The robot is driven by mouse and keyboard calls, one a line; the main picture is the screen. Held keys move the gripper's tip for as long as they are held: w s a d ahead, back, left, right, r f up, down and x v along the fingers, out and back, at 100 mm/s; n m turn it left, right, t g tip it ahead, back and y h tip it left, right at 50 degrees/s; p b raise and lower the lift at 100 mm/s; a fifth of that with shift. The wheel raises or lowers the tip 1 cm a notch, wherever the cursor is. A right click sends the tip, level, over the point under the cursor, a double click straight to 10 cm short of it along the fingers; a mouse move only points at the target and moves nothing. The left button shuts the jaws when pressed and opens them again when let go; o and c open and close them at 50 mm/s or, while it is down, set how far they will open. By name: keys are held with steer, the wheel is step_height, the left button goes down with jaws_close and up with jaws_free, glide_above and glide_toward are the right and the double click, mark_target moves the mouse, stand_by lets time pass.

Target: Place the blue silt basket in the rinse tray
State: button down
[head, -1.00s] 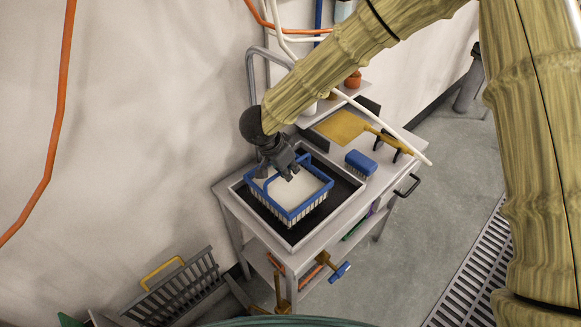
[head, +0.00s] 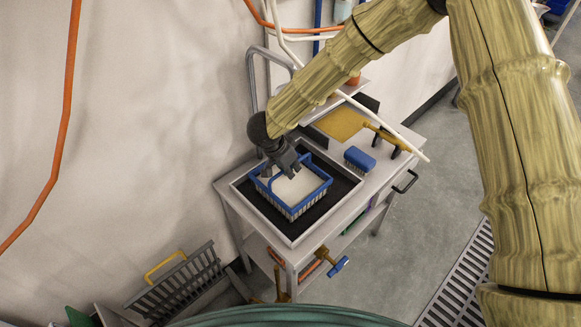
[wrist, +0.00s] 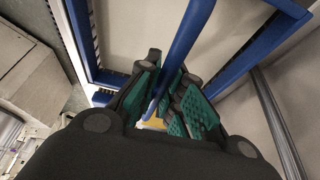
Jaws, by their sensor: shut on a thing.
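The blue silt basket (head: 292,206) has a blue rim, pale ribbed sides and a pale inside. In the head view it is in the rinse tray (head: 292,240), a dark-floored tray with a pale rim set in the bench top. I cannot tell whether its bottom touches the tray floor. My gripper (head: 289,172) is at the basket's back left side, shut on its blue handle. In the wrist view the green-padded fingers of my gripper (wrist: 170,100) close around the blue handle (wrist: 188,40), with the basket's blue rim (wrist: 250,50) beyond.
A blue brush (head: 359,158) lies on the bench right of the tray. A yellow plate (head: 340,123) and a yellow-handled tool (head: 385,137) are behind it. A grey rack with a yellow handle (head: 175,285) stands low at left. Orange and white hoses hang nearby.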

steer(key=c, duration=1.6)
jaws_free()
steer(key=shift+f, duration=0.1)
steer(key=shift+o, duration=0.2)
steer(key=b+v, duration=0.2)
steer(key=v, duration=1)
